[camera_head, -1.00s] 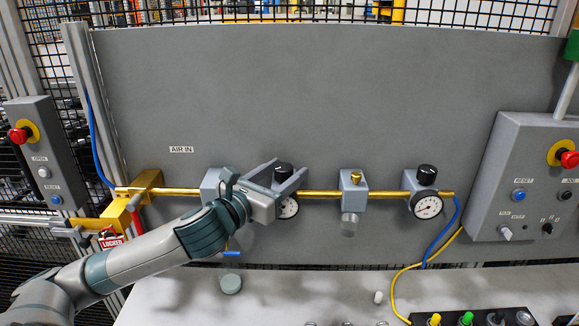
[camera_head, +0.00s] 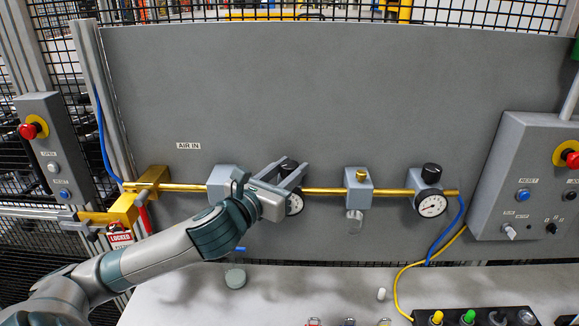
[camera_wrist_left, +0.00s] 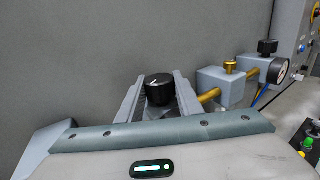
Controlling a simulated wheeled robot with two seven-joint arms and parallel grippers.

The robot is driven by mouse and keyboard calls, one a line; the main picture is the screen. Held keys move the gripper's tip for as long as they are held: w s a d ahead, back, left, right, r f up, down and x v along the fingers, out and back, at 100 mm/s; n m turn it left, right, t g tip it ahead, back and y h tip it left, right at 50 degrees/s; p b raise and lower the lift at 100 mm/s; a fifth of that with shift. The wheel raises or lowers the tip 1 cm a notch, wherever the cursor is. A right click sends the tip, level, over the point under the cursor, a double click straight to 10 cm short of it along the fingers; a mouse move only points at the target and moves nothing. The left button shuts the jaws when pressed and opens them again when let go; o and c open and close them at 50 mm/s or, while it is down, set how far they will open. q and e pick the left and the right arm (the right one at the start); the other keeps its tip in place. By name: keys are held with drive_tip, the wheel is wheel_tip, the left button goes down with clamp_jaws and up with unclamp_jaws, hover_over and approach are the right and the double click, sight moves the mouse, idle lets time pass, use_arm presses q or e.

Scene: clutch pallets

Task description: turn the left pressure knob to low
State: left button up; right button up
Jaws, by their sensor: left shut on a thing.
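The left pressure knob is black and round. In the head view the knob (camera_head: 289,165) shows between the fingers of my left gripper (camera_head: 287,174). In the left wrist view the knob (camera_wrist_left: 159,88) has a white mark on its top and stands between the two fingers (camera_wrist_left: 158,95). My left gripper is shut on it. The gauge below the knob (camera_head: 296,203) is partly hidden by the gripper, so its reading cannot be told. My right gripper is not in view.
A brass pipe (camera_head: 335,191) runs along the grey panel. To the right are a brass-topped regulator block (camera_head: 358,181) and another black knob (camera_head: 431,173) with a gauge (camera_head: 431,205). A red lock tag (camera_head: 120,238) hangs at the left. A bench (camera_head: 300,290) lies below.

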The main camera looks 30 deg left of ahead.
use_arm(q)
drive_tip(key=n+y+p, duration=0.1)
drive_tip(key=y+p, duration=0.1)
drive_tip(key=n+y+p, duration=0.1)
drive_tip(key=y, duration=0.1)
drive_tip(key=shift+d+r+n+g, duration=0.1)
drive_tip(key=shift+r+n+g, duration=0.15)
drive_tip(key=shift+n+g, duration=0.05)
drive_tip(key=n+y, duration=0.1)
drive_tip(key=y, duration=0.1)
drive_tip(key=n+g+y+p, duration=0.1)
drive_tip(key=shift+f+n+g+y+p, duration=0.15)
drive_tip(key=shift+n+g+y+p, duration=0.15)
drive_tip(key=shift+n+y, duration=0.1)
drive_tip(key=n+g+y, duration=0.2)
drive_tip(key=y, duration=0.1)
drive_tip(key=shift+f+n+y, duration=0.1)
drive_tip(key=shift+n+y, duration=0.2)
drive_tip(key=n+g+y, duration=0.3)
drive_tip(key=g, duration=0.1)
drive_tip(key=shift+n+g+y, duration=0.3)
drive_tip(key=shift+g, duration=0.1)
drive_tip(key=n+g+y, duration=0.1)
drive_tip(key=n+g, duration=0.1)
drive_tip(key=g, duration=0.1)
drive_tip(key=n+g+y, duration=0.1)
drive_tip(key=n+g, duration=0.1)
drive_tip(key=g, duration=0.1)
drive_tip(key=shift+n+g, duration=1)
drive_tip(key=shift+g, duration=0.8)
